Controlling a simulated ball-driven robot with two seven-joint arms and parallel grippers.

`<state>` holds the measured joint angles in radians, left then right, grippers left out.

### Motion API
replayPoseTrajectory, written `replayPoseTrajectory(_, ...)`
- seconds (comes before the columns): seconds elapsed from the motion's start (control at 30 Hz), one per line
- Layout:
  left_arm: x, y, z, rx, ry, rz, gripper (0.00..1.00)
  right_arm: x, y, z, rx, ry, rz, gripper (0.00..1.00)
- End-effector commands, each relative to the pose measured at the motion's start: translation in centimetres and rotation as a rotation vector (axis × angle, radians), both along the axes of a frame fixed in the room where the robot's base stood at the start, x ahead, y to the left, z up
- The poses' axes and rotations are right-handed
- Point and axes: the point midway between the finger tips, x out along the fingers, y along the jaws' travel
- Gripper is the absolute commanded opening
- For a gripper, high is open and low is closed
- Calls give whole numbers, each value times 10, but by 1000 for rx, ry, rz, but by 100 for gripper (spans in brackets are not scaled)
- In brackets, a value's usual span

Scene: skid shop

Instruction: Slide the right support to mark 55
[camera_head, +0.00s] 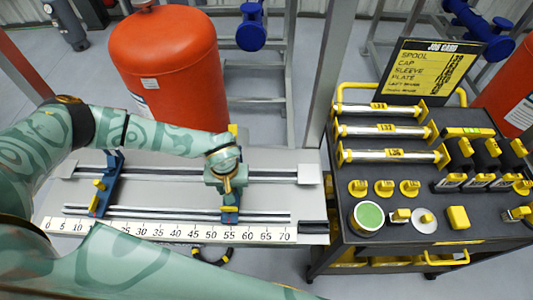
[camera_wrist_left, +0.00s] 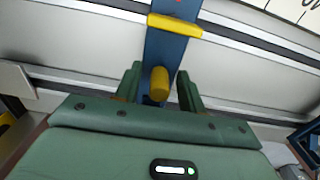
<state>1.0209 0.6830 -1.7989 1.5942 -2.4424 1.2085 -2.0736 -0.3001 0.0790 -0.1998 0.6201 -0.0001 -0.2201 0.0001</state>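The right support (camera_head: 230,214) is a blue bracket on the rails, with its lower end close to mark 55 on the white scale (camera_head: 165,231). My left gripper (camera_head: 228,186) is over it. In the left wrist view, the open fingers of my left gripper (camera_wrist_left: 160,85) stand on either side of the support's yellow knob (camera_wrist_left: 159,83), with a small gap visible on each side. The support's blue body (camera_wrist_left: 168,45) runs away behind the knob. The left support (camera_head: 103,187), blue with a yellow knob, stands near mark 15. My right gripper is not in view.
A black cart (camera_head: 345,220) on the right carries metal spools, yellow caps and other parts, with a job card (camera_head: 431,69) behind. A large red tank (camera_head: 166,65) stands behind the rails. The rails (camera_head: 150,174) between the two supports are clear.

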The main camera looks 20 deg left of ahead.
Motion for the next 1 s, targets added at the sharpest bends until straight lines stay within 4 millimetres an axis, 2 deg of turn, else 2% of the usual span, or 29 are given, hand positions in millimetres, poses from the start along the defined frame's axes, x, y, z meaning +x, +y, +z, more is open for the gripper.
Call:
replayPoseTrajectory(0.17, 0, -1, 8, -1, -1, -1, 40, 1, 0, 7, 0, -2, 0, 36)
replayPoseTrajectory(0.8, 1, -1, 69, -1, -2, -1, 40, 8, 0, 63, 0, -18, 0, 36)
replayPoseTrajectory(1.0, 0, -1, 71, -2, -1, -1, 40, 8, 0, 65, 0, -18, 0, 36)
